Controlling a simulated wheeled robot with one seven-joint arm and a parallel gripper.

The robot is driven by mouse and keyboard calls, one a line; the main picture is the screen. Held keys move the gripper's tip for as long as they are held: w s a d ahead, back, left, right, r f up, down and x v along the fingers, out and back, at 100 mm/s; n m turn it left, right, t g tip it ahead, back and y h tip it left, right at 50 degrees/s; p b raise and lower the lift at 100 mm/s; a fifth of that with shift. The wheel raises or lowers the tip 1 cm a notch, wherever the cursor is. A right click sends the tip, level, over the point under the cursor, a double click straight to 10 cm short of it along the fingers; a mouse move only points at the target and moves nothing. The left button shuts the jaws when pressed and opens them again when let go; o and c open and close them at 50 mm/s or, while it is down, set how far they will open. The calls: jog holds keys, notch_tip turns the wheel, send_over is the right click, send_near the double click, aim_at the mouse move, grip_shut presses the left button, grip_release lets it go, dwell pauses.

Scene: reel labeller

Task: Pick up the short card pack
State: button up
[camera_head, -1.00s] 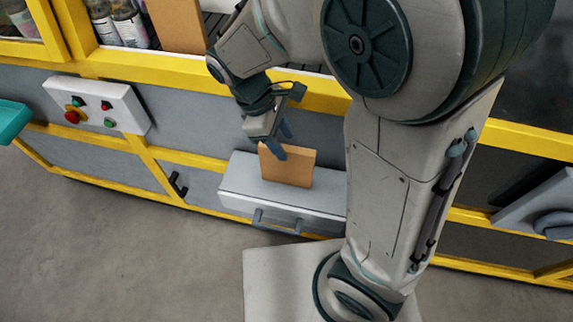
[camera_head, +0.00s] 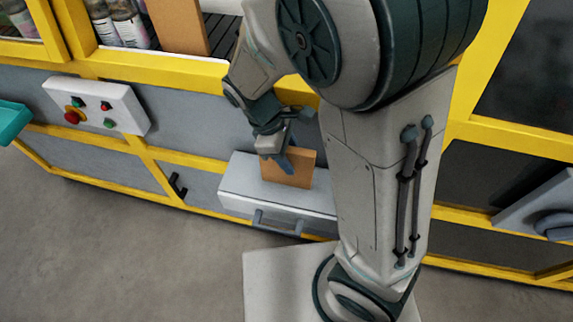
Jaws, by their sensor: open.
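The short card pack (camera_head: 299,176) is an orange-brown upright block on top of a grey drawer box (camera_head: 238,184) that juts from the machine front. My gripper (camera_head: 286,163) points down at the pack, its blue fingers open and overlapping the pack's upper part in this view. The fingers hide part of the pack's top edge. I cannot tell whether they touch the pack or straddle it.
A taller brown card pack (camera_head: 178,27) stands behind the yellow frame, next to several bottles (camera_head: 120,22). A white button panel (camera_head: 97,106) is mounted left of the drawer box. A teal tray (camera_head: 12,122) shows at the left edge. The grey floor (camera_head: 110,235) in front is clear.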

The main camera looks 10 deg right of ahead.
jog(key=shift+f, duration=0.2)
dwell(0.3)
jog(key=c, duration=1)
jog(key=shift+r, duration=0.15)
